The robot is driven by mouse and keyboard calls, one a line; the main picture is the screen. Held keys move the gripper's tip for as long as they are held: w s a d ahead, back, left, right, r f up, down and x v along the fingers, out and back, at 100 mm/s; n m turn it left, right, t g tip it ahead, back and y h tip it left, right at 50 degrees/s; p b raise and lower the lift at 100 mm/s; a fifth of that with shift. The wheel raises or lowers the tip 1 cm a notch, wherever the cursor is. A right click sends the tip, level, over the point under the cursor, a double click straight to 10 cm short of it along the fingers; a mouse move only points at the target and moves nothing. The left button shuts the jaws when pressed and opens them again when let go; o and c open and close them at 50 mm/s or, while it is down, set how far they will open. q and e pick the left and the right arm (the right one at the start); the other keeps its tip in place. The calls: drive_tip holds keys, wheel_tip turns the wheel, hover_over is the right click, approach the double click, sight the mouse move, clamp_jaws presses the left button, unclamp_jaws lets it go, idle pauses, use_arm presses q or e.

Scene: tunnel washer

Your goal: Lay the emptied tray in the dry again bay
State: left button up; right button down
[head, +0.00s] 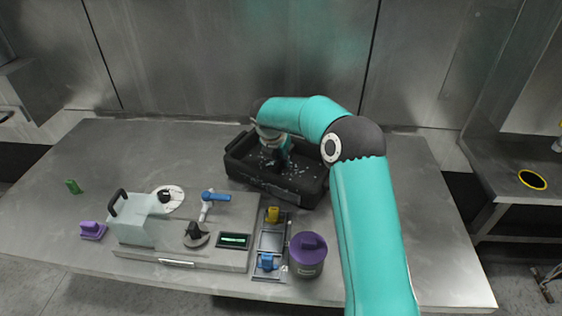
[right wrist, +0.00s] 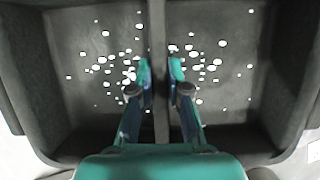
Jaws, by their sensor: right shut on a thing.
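A dark, open tray (head: 262,184) is at the back middle of the steel table. In the right wrist view the tray (right wrist: 75,125) has two compartments with a central divider (right wrist: 160,110), and many white specks or drops lie scattered on both floors. My right gripper (head: 280,160) reaches down into the tray. Its fingers (right wrist: 162,75) are on both sides of the divider and shut on it. I cannot tell whether the tray rests on the table or is slightly raised. My left gripper is not in view. No bay marked as dry again can be made out.
A grey machine (head: 135,220) with a dial, a blue-handled valve (head: 215,197) and a green display (head: 234,240) stands front left. Beside it are a slotted plate (head: 270,243) and a purple-lidded pot (head: 307,262). Purple (head: 93,230) and green (head: 73,186) pieces lie left. The table's back left is clear.

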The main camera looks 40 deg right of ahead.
drive_tip(key=shift+f, duration=0.5)
drive_tip(key=c, duration=1.1)
unclamp_jaws()
drive_tip(key=shift+c, duration=0.2)
